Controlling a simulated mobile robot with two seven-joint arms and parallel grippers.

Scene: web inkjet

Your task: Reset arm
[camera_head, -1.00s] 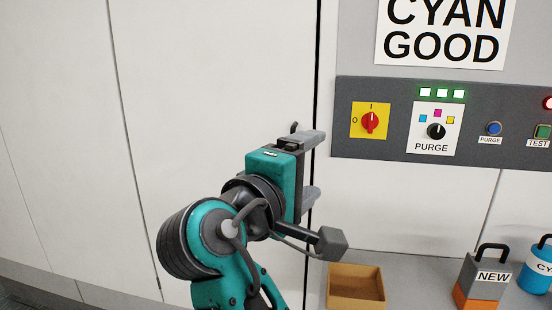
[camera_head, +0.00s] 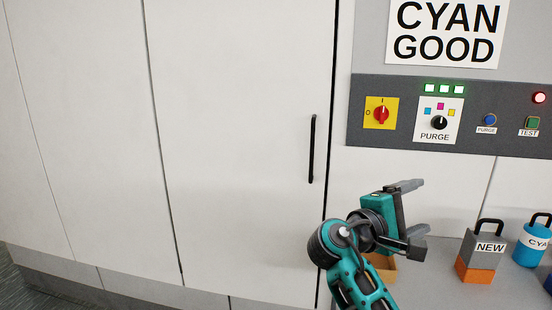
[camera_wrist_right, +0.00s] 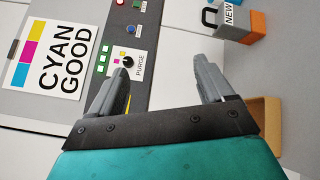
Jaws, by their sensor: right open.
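My right gripper (camera_head: 416,208) is teal and grey, with two grey fingers spread apart and nothing between them. In the head view it is below the control panel (camera_head: 362,140) and partly in front of a tan open box (camera_head: 386,272). The right wrist view shows its two fingers (camera_wrist_right: 160,85) apart, with the panel beyond the left finger. My left gripper is not in view.
A white cabinet door (camera_head: 240,150) with a black vertical handle (camera_head: 313,148) stands left of the arm and looks closed. On the shelf at right are a grey-and-orange NEW container (camera_head: 480,255) and a blue container (camera_head: 533,245). A CYAN GOOD sign (camera_head: 446,32) hangs above the panel.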

